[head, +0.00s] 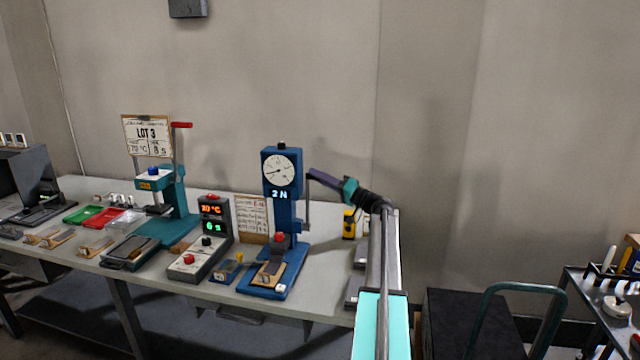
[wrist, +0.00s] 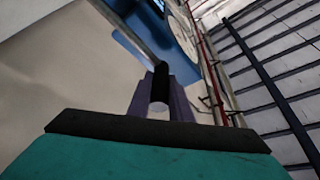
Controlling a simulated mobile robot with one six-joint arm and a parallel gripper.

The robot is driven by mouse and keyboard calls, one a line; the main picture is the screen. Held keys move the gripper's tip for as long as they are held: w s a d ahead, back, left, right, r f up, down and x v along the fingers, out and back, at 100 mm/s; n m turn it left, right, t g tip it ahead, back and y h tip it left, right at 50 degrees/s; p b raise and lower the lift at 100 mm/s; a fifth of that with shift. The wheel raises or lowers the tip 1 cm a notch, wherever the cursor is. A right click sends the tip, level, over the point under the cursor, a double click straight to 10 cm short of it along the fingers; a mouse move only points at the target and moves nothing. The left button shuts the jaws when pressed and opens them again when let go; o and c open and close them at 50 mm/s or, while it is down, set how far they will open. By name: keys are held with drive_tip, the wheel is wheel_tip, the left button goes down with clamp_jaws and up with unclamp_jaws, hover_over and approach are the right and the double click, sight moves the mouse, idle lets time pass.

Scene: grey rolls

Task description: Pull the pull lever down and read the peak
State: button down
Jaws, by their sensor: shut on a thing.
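The blue pull tester (head: 284,220) stands on the bench with a round white dial (head: 280,170) and a display reading "2 N" (head: 280,195). Its pull lever (head: 307,215) is on its right side, a grey bar with a dark grip. My gripper (head: 313,178) is shut on the upper end of the lever, beside the dial. In the wrist view the purple fingers (wrist: 160,95) close around the dark lever grip (wrist: 160,80). A sample on a wooden strip (head: 268,271) lies at the tester's base, with a red knob (head: 279,238) above it.
Left of the tester stand a controller (head: 213,222) showing orange and green digits and a teal press (head: 170,205) with a red handle. A clipboard (head: 252,217) stands behind. A yellow device (head: 349,223) sits right of the tester. A dark cart (head: 470,315) is at the lower right.

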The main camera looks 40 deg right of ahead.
drive_tip(key=s+a+f+n+y+b, duration=0.3)
drive_tip(key=a+n+b, duration=0.4)
drive_tip(key=b, duration=0.7)
drive_tip(key=s+a+f+n+g+y+b, duration=0.1)
drive_tip(key=s+a+f+n+y+b, duration=0.3)
drive_tip(key=b, duration=1.1)
drive_tip(key=shift+s+a+f+n+g, duration=0.3)
drive_tip(key=shift+s+a+f+n, duration=1.2)
drive_tip(key=shift+a+n, duration=0.75)
drive_tip(key=shift+w+f, duration=0.15)
drive_tip(key=shift+f, duration=0.15)
drive_tip(key=c, duration=1.6)
unclamp_jaws()
drive_tip(key=shift+r, duration=0.1)
drive_tip(key=shift+d, duration=0.1)
